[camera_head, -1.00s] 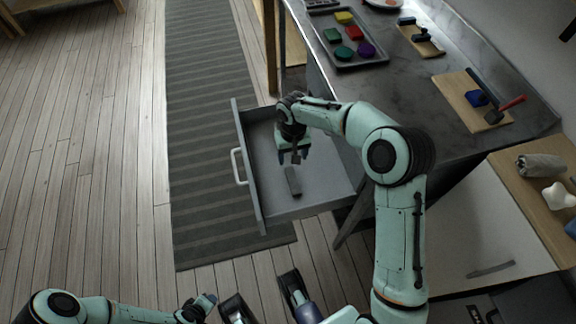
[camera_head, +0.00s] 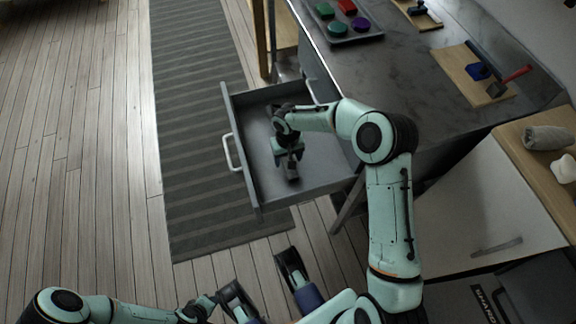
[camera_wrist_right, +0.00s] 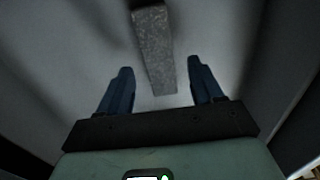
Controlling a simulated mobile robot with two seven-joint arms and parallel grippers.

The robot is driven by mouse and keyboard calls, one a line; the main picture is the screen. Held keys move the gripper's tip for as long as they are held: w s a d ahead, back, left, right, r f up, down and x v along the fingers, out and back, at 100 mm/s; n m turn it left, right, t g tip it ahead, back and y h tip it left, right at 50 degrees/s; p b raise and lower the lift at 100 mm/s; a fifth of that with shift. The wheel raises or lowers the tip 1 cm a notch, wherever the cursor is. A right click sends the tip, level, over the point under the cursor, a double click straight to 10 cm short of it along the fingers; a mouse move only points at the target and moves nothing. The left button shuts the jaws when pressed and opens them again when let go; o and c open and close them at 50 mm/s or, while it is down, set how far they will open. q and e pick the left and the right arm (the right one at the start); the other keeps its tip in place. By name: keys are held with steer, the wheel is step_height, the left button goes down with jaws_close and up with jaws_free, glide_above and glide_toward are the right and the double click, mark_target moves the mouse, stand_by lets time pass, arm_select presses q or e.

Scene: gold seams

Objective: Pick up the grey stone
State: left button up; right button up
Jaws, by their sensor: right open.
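The grey stone (camera_wrist_right: 154,45), a long narrow bar, lies on the floor of the open grey drawer. In the head view only part of the stone (camera_head: 293,177) shows below my right gripper (camera_head: 289,164). In the right wrist view my right gripper (camera_wrist_right: 160,66) is open, with its two dark blue fingers apart. The stone's near end lies between the fingertips in the picture, and the rest extends beyond them. I see no contact.
The drawer (camera_head: 240,150) has raised walls around the stone and a white handle (camera_head: 231,152). The dark counter (camera_head: 400,75) stands to its right, with a tray (camera_head: 352,38) of coloured pieces and a wooden board (camera_head: 458,62) holding tools. A striped rug (camera_head: 195,130) lies left.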

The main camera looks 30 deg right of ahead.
steer(key=shift+f, duration=0.9)
steer(key=shift+r, duration=0.1)
jaws_close()
steer(key=shift+w+r, duration=0.1)
